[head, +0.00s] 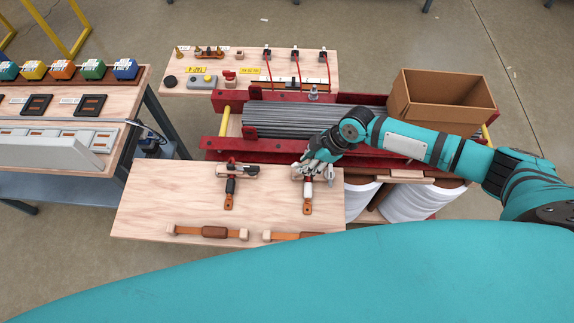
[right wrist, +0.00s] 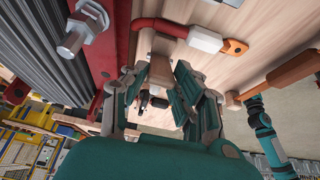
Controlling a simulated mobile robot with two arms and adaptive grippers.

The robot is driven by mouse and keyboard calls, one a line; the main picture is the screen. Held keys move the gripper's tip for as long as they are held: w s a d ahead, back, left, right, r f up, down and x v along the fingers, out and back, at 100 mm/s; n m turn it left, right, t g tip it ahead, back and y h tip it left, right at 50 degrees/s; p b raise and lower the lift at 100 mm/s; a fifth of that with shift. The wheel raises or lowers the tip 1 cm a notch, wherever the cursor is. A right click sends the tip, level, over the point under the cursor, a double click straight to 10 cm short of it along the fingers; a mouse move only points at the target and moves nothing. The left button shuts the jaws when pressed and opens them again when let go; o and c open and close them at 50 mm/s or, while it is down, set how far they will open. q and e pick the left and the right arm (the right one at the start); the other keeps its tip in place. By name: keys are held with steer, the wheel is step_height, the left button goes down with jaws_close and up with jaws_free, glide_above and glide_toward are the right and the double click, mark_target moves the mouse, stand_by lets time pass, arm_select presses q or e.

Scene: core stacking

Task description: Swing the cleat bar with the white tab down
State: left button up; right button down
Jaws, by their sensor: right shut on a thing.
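The cleat bar with the white tab (head: 307,190) lies on the pale wooden board, pointing toward the front edge and ending in an orange tip. In the right wrist view its red bar and white tab (right wrist: 205,40) lie beside the fingers, apart from them. My right gripper (head: 313,161) is at the back end of this cleat. In the right wrist view it (right wrist: 159,70) is shut on a tan wooden block (right wrist: 160,66); the exact contact is partly hidden by the fingers. A similar cleat bar with a black tab (head: 230,186) is to the left. My left gripper is not in view.
Red rails (head: 220,146) and grey rods (head: 285,118) lie behind the board, with a cardboard box (head: 440,105) at the back right. Two brown-and-orange straps lie near the board's front edge.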

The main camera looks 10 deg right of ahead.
steer(key=shift+s+d+f, duration=0.15)
steer(key=shift+d+f, duration=0.15)
steer(key=shift+d, duration=0.25)
steer(key=shift+s+d+f, duration=0.1)
steer(key=shift+d+f, duration=0.15)
steer(key=shift+d, duration=0.25)
steer(key=shift+f+b, duration=0.1)
steer(key=shift+b, duration=0.2)
steer(key=shift+s+d+f+b, duration=0.2)
steer(key=shift+d+f+b, duration=0.3)
steer(key=shift+d+f, duration=0.1)
steer(key=c, duration=0.9)
jaws_free()
steer(key=shift+r, duration=0.15)
steer(key=shift+c, duration=0.2)
steer(key=shift+a+r, duration=0.1)
steer(key=shift+a, duration=0.1)
steer(key=v, duration=1.2)
steer(key=shift+d, duration=0.15)
